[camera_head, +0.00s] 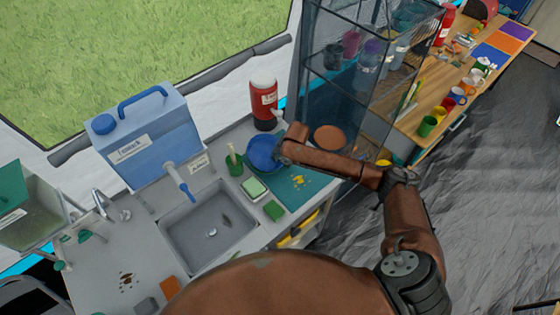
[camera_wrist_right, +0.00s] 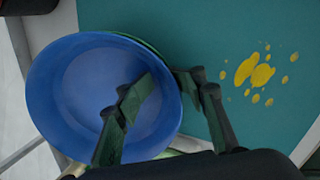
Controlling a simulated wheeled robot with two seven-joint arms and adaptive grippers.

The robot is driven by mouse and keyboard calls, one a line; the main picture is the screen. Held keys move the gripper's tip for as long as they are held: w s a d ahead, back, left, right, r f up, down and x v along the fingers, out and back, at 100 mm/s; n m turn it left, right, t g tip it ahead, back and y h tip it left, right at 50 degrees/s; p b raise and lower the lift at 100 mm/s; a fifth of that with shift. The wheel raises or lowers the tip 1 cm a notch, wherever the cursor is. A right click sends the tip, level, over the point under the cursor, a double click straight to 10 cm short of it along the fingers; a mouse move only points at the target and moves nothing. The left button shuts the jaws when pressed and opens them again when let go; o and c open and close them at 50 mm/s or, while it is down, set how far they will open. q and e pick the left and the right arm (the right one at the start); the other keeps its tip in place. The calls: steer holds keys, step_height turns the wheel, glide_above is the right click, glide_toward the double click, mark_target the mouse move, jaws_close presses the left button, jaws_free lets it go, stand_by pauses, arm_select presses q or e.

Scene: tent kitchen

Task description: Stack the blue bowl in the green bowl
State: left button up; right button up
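The blue bowl (camera_head: 263,150) is on the counter's back right part, at the left edge of the teal mat. In the right wrist view the blue bowl (camera_wrist_right: 85,90) fills the left half. A thin green rim, the green bowl (camera_wrist_right: 150,48), shows just beyond its upper right edge; the blue bowl covers the rest. My right gripper (camera_head: 284,150) is at the blue bowl's right side. In the right wrist view its fingers (camera_wrist_right: 167,75) close on the bowl's right rim, one inside and one outside. My left gripper is not in view.
The teal mat (camera_head: 295,185) has yellow spots. A red extinguisher (camera_head: 264,102) stands behind the bowl. A glass cabinet (camera_head: 335,95) rises at the right.

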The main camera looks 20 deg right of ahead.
steer(key=shift+s+a+f, duration=0.3)
steer(key=shift+s+a, duration=0.05)
steer(key=w+v, duration=0.1)
steer(key=v, duration=1.1)
steer(key=shift+d+r, duration=0.25)
steer(key=shift+s, duration=0.1)
